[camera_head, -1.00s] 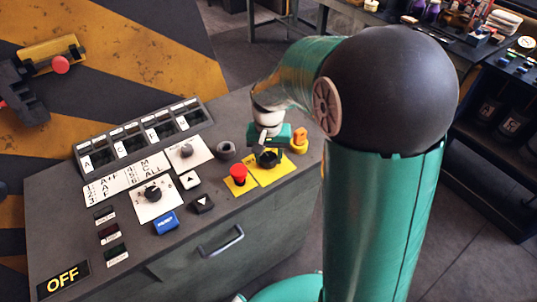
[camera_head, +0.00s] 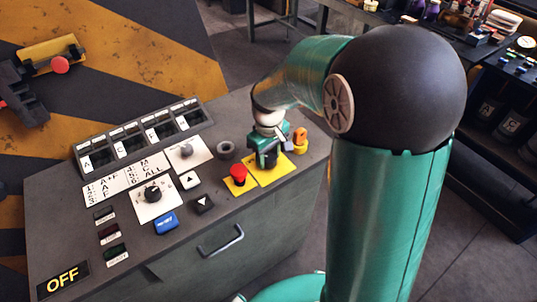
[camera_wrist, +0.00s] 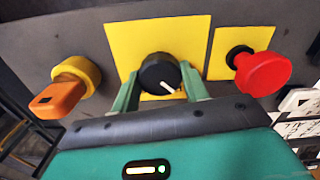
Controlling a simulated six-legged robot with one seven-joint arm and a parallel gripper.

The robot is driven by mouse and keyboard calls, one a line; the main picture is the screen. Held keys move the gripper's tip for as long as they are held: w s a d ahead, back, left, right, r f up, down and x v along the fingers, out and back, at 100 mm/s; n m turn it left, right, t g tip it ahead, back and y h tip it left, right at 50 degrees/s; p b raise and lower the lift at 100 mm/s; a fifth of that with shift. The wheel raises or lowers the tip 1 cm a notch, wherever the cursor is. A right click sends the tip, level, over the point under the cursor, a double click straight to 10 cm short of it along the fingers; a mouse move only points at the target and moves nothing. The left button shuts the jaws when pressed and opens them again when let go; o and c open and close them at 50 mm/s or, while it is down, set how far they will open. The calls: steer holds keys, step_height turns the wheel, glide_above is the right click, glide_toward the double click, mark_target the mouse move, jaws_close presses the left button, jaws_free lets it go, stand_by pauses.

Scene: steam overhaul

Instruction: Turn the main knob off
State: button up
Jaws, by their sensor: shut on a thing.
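The main knob, a black round knob with a white pointer line, shows in the wrist view (camera_wrist: 160,74) on a yellow plate (camera_wrist: 128,38). Its pointer slants toward the lower right in that view. My gripper (camera_wrist: 161,84) has one green finger on each side of the knob and is shut on it. In the head view my gripper (camera_head: 265,160) is over the yellow plate (camera_head: 283,169) on the console, and it hides most of the knob.
A red mushroom button (camera_head: 238,173) stands close left of the gripper in the head view. An orange key-like switch with a yellow collar (camera_head: 300,144) stands close right. Another black knob (camera_head: 152,193), a blue button (camera_head: 166,222) and an OFF sign (camera_head: 62,280) are farther left.

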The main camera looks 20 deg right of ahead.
mark_target(269, 157)
steer(key=shift+r+n, duration=0.1)
steer(key=shift+n, duration=0.2)
steer(key=shift+w, duration=0.1)
steer(key=o, duration=1)
step_height(269, 157, up, 14)
steer(key=shift+f, duration=0.15)
steer(key=s+r+m+t, duration=0.1)
steer(key=s+m+t, duration=0.1)
steer(key=s, duration=0.4)
steer(key=s+r+m+t, duration=0.1)
steer(key=s+m, duration=0.1)
steer(key=s, duration=0.4)
steer(key=s+r+m+t, duration=0.1)
steer(key=s+m+t, duration=0.1)
steer(key=s, duration=0.5)
steer(key=shift+t, duration=0.3)
